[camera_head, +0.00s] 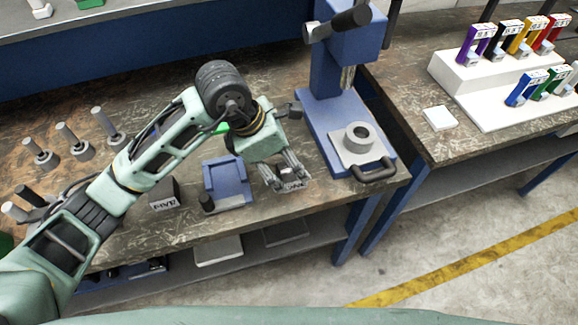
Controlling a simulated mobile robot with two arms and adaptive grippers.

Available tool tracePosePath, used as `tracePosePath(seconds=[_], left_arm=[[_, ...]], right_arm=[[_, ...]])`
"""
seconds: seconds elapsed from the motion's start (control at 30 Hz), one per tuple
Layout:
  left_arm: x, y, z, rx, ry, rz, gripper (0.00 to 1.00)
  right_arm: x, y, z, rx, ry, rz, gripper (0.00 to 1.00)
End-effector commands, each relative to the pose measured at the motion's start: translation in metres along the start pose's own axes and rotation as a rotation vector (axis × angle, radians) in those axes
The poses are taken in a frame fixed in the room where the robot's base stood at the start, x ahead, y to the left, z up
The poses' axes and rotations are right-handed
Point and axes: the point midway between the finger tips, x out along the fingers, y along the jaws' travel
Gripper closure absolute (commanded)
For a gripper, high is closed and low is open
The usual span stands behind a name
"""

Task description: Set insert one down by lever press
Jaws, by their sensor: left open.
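My left gripper (288,184) reaches down to the wooden bench, left of the lever press, with its fingers open. A small grey piece with dark lettering (292,185) shows at the fingertips. I cannot tell whether the fingers touch it, and they partly hide it. The blue lever press (328,70) stands on the bench to the right, with a black lever at its top. A grey plate with a ring (360,138) and a black handle sits on its base. My right gripper is not in view.
A blue fixture (228,182) stands just left of my gripper, with a dark lettered block (165,193) beyond it. Several grey rods on round bases stand at far left. The right bench holds a small white pad (439,118) and a white rack (510,108) of coloured clamps.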

Motion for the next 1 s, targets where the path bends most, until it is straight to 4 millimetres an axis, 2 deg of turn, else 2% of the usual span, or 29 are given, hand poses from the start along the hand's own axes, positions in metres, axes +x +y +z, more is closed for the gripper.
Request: tracePosePath(seconds=[0.2, 0.4, 0.6, 1.0], left_arm=[[-0.049, 0.002, 0.000, 0.001, -0.003, 0.006, 0.35], [-0.079, 0.001, 0.000, 0.001, -0.001, 0.003, 0.35], [-0.089, 0.000, 0.000, 0.001, 0.000, 0.001, 0.35], [-0.089, 0.000, 0.000, 0.000, 0.000, 0.000, 0.35]], right_arm=[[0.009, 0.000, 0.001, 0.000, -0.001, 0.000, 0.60], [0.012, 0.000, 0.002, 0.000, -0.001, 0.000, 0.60], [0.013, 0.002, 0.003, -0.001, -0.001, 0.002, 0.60], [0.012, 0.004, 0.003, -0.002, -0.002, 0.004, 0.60]])
